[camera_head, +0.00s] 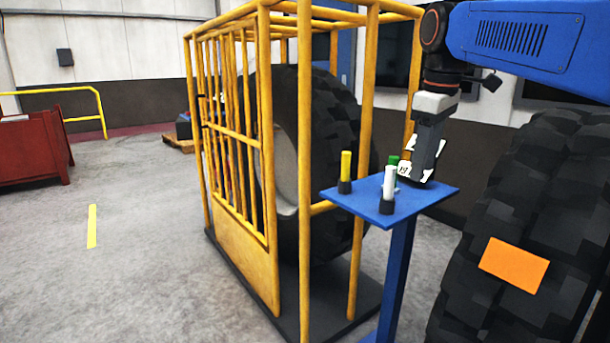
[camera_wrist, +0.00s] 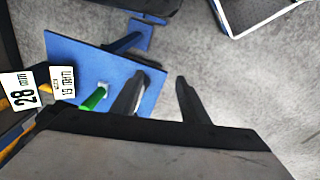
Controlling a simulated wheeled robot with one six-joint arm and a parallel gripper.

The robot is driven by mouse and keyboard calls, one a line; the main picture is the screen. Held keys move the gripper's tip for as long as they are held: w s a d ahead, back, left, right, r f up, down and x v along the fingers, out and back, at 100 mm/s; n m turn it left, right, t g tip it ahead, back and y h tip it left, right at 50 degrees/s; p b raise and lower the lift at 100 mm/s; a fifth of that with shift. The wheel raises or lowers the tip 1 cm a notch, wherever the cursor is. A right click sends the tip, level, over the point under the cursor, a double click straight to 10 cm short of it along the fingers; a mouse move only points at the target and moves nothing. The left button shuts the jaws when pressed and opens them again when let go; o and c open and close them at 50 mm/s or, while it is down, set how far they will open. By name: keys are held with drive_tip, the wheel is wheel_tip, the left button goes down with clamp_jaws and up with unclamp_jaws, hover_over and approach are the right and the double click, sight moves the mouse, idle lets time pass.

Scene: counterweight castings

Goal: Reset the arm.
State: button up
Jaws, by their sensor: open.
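My gripper (camera_head: 420,165) hangs at the end of my blue arm, pointing down over the right part of a small blue stand (camera_head: 445,191). In the wrist view its two dark fingers (camera_wrist: 162,80) are apart, with only the stand's edge and grey floor between them. A green stick (camera_head: 392,161) stands close beside it, partly hidden behind a white stick (camera_head: 389,181); green also shows left of the fingers in the wrist view (camera_wrist: 95,97). A yellow stick (camera_head: 346,164) stands in a black base at the stand's left.
White number cards (camera_wrist: 20,92) show near my gripper. A yellow cage (camera_head: 268,130) around a big black tyre (camera_head: 310,110) stands left of the stand. Another large tyre (camera_head: 555,170) with an orange patch (camera_head: 514,266) is at the right. Open floor lies to the left, before a red bin (camera_head: 35,150).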

drive_tip(key=s+d+f+m+t, duration=0.1)
drive_tip(key=s+f+m, duration=0.3)
drive_tip(key=s+f, duration=0.7)
drive_tip(key=s+d+f+m+t, duration=0.2)
drive_tip(key=s+f+m, duration=0.3)
drive_tip(key=s+f, duration=0.6)
wheel_tip(320, 180, down, 7)
drive_tip(key=shift+s+d+r, duration=0.1)
drive_tip(key=shift+s+d, duration=0.2)
drive_tip(key=shift+d, duration=0.05)
